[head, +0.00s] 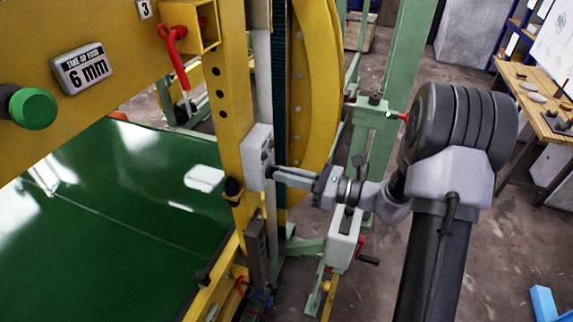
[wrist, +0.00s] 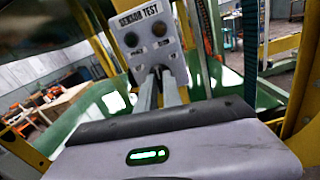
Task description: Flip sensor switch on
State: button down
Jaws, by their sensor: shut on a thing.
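The sensor box is a light grey panel (wrist: 150,22) labelled "SENSOR TEST" in the wrist view. Two round dark fittings sit under its label. In the head view the same box (head: 257,150) is mounted on the yellow upright. My gripper (head: 274,173) reaches it from the right, with its fingertips at the lower part of the box. In the wrist view my gripper (wrist: 158,74) has its two grey fingers close together at the panel's lower middle, shut on the small sensor switch. The fingertips mostly hide the switch, so its position cannot be told.
A yellow curved ring frame (head: 315,95) stands just behind the box. A green belt (head: 110,205) lies to the left, with a green knob (head: 33,108) above it. A wooden workbench (head: 540,95) is at the far right.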

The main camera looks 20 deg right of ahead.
jog(key=shift+m+p, duration=3.05)
jog(key=shift+m, duration=0.35)
jog(key=shift+f, duration=0.1)
jog(key=c, duration=1.5)
grip_release()
jog(key=v, duration=1.7)
jog(key=shift+s+d, duration=0.15)
